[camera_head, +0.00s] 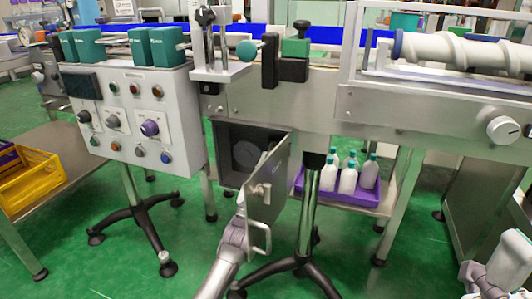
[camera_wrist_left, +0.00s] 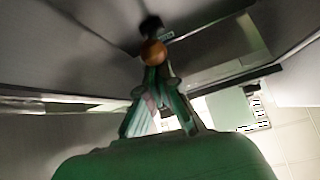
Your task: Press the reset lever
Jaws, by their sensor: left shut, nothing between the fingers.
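The reset lever appears to be the orange-brown ball knob (camera_wrist_left: 153,52) on a dark stem in the left wrist view, under a grey metal surface. My left gripper (camera_wrist_left: 157,78) is shut and empty, its green-lit fingertips right at the knob's lower side. I cannot tell whether they touch it. In the head view, my left arm rises from below to the open grey cabinet (camera_head: 233,143). The open door (camera_head: 268,188) hides the gripper's tips, and the lever does not show there.
The cabinet door has a latch and a handle (camera_head: 258,238), close beside my left arm. A control box (camera_head: 135,120) with knobs and buttons stands at left. A purple tray (camera_head: 335,197) of white bottles sits at right. Stand legs flank the cabinet.

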